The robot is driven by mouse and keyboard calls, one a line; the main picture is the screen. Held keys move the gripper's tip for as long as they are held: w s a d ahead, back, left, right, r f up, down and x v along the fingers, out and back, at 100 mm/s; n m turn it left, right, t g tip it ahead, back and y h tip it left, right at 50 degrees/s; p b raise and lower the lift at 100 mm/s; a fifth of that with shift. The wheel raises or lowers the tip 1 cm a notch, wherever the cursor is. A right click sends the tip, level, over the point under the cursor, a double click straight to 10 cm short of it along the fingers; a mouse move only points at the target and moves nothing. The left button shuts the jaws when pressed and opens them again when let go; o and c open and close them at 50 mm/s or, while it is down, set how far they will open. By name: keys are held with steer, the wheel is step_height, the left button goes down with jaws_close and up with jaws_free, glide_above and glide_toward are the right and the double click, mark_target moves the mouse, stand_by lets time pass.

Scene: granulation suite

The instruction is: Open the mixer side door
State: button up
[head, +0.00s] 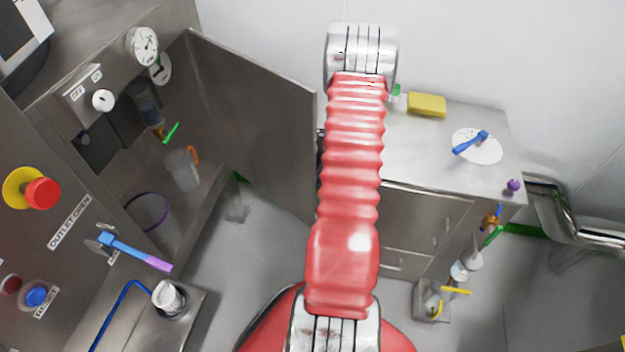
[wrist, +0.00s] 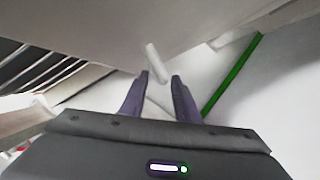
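The mixer's side door (head: 255,115) is a flat grey metal panel in the head view. It stands swung out from the cabinet at left, whose inside shows. Its right edge meets my red arm in the picture. My gripper is hidden in the head view behind the arm. In the wrist view my gripper (wrist: 159,80) has its two dark fingers apart. A short pale bar (wrist: 156,62) shows between and just beyond the fingertips, beneath a large pale panel. I cannot tell whether the fingers touch the bar.
A steel cabinet (head: 425,160) with a yellow sponge (head: 427,104) stands right of my arm. The machine front at left carries a red emergency button (head: 42,193) and a blue-and-purple lever (head: 135,251). Floor (head: 235,255) is clear below the door.

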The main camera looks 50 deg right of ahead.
steer(key=shift+x, duration=1.2)
steer(key=shift+c, duration=0.4)
jaws_close()
